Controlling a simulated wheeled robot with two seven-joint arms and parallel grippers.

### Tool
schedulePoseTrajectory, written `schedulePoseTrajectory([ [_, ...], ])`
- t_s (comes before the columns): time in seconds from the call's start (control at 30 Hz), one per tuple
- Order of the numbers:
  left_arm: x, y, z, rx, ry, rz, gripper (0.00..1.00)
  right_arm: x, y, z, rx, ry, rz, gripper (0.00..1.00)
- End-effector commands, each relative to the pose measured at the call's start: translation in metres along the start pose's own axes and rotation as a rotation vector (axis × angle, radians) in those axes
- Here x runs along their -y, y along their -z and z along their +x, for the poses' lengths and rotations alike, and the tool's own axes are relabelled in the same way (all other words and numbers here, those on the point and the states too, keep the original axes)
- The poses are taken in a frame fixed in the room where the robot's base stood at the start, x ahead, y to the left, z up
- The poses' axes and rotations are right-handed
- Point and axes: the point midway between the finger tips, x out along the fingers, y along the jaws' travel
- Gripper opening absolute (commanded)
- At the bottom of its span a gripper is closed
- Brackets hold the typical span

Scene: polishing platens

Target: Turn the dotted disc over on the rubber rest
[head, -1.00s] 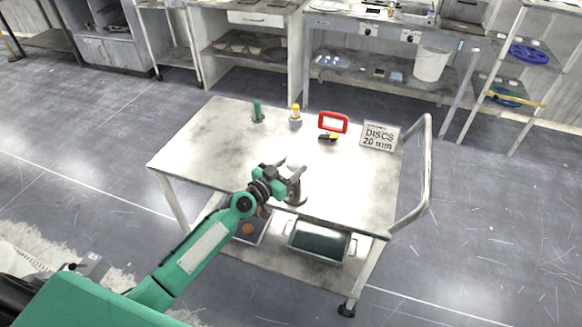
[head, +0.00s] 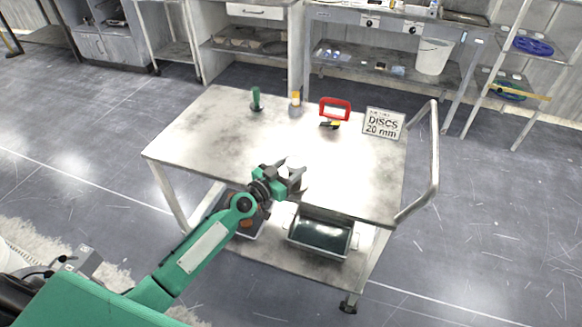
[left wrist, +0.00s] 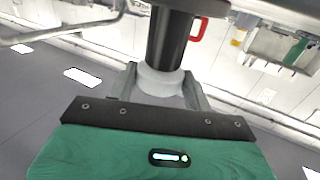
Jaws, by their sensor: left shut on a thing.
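My left gripper (head: 291,174) is over the front edge of the trolley top, shut on a pale grey round piece. In the left wrist view my gripper (left wrist: 160,90) has its fingers on both sides of this round piece (left wrist: 160,82). I take it for the disc; no dots show on the side I see. A dark cylinder (left wrist: 172,38), perhaps the rubber rest, stands right against the pale piece in that view. I cannot tell whether they touch. In the head view the gripper hides most of both. My right gripper is not in view.
On the trolley top (head: 200,140) stand a green post (head: 256,99), a yellow-topped bottle (head: 295,102), a red-handled tool (head: 335,108) and a sign reading DISCS 20 mm (head: 384,123). A rail (head: 434,150) bounds the right end. A dark tray (head: 320,235) sits on the lower shelf.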

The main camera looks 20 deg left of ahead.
Motion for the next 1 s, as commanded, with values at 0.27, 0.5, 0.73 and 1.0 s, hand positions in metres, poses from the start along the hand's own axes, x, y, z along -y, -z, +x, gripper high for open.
schedulePoseTrajectory([
  [0.27, 0.0, 0.0, 0.0, -0.001, 0.0, 0.001, 0.29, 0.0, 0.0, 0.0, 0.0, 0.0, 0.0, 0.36],
  [0.5, 0.0, 0.0, 0.0, -0.001, 0.0, 0.001, 0.75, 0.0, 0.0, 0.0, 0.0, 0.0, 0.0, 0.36],
  [0.73, 0.0, -0.001, -0.002, 0.001, 0.0, 0.001, 0.75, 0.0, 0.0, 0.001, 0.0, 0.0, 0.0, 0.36],
  [1.0, 0.0, -0.003, -0.037, 0.003, -0.001, 0.003, 0.75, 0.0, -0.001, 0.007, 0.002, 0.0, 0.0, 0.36],
])
